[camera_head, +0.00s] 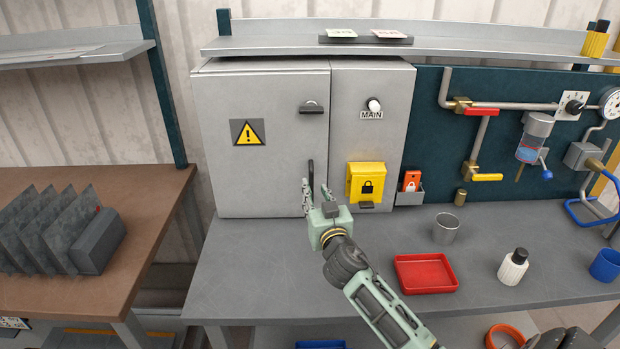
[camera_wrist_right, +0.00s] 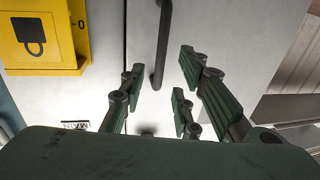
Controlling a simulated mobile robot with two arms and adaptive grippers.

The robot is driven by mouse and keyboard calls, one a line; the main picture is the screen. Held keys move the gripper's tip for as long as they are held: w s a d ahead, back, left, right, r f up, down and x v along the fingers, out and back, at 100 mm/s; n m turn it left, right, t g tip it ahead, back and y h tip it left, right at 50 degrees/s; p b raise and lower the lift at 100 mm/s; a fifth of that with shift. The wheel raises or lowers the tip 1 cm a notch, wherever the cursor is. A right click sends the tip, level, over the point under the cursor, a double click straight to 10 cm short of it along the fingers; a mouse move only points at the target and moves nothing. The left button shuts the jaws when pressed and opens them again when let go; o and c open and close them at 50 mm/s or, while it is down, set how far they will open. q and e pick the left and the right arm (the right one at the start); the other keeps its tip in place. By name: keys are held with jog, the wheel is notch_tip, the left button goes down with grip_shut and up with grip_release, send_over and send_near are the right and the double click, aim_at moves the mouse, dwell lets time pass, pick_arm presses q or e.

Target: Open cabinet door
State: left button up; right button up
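The grey cabinet's left door (camera_head: 260,180) is shut and carries a yellow warning sign. Its dark vertical bar handle (camera_head: 311,172) is at the door's lower right edge, and it also shows in the right wrist view (camera_wrist_right: 163,45). My right gripper (camera_head: 316,187) is open and empty at the handle's lower end. In the right wrist view, its spread fingers (camera_wrist_right: 160,80) are on either side of the handle's line. Whether they touch it I cannot tell. My left gripper is not in view.
A yellow lock box (camera_head: 366,182) is on the cabinet's narrower right panel, close to my right gripper. A red tray (camera_head: 426,273), a metal cup (camera_head: 446,229) and a white bottle (camera_head: 513,267) stand on the bench. The bench's left part is clear. A shelf (camera_head: 400,40) is above the cabinet.

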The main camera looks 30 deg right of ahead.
aim_at(312, 184)
jog(key=x, duration=0.4)
jog(key=shift+p, duration=0.35)
jog(key=shift+x, duration=1)
jog(key=shift+f, duration=0.1)
jog(key=c, duration=0.4)
grip_shut()
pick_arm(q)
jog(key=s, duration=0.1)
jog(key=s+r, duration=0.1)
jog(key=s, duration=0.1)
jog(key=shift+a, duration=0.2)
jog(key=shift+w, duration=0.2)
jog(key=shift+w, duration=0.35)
